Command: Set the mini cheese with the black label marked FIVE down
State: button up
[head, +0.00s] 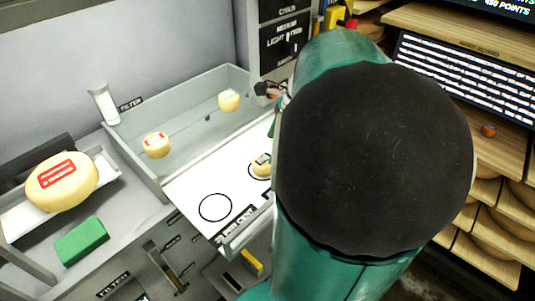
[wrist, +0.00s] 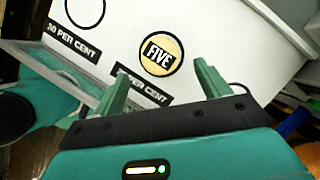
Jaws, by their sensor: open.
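The mini cheese with the black FIVE label (wrist: 160,52) is small, round and pale yellow. It rests on a white board (wrist: 222,22), label up, in the wrist view. In the head view the small cheese (head: 262,168) sits on the white board over a printed ring, partly beside my arm. My gripper (wrist: 162,88) is open, its two green fingers apart. The cheese lies just beyond the fingertips, with no finger seen touching it. My arm hides most of the gripper in the head view.
A second printed circle (head: 215,207) on the board is empty. A grey tray (head: 185,128) behind holds a red-labelled mini cheese (head: 157,145) and another mini cheese (head: 229,100). A large cheese wheel (head: 62,182), a green block (head: 82,240) and a white cylinder (head: 104,103) stand left.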

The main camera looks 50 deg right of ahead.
jog(key=v, duration=0.6)
jog(key=a+f+n+t+h, duration=0.1)
jog(key=a+n+t+h, duration=0.1)
jog(key=a+n, duration=2.4)
jog(key=shift+s+a+f+n+h, duration=0.3)
jog(key=shift+s+a+h, duration=0.15)
jog(key=shift+h, duration=0.25)
jog(key=shift+d, duration=0.1)
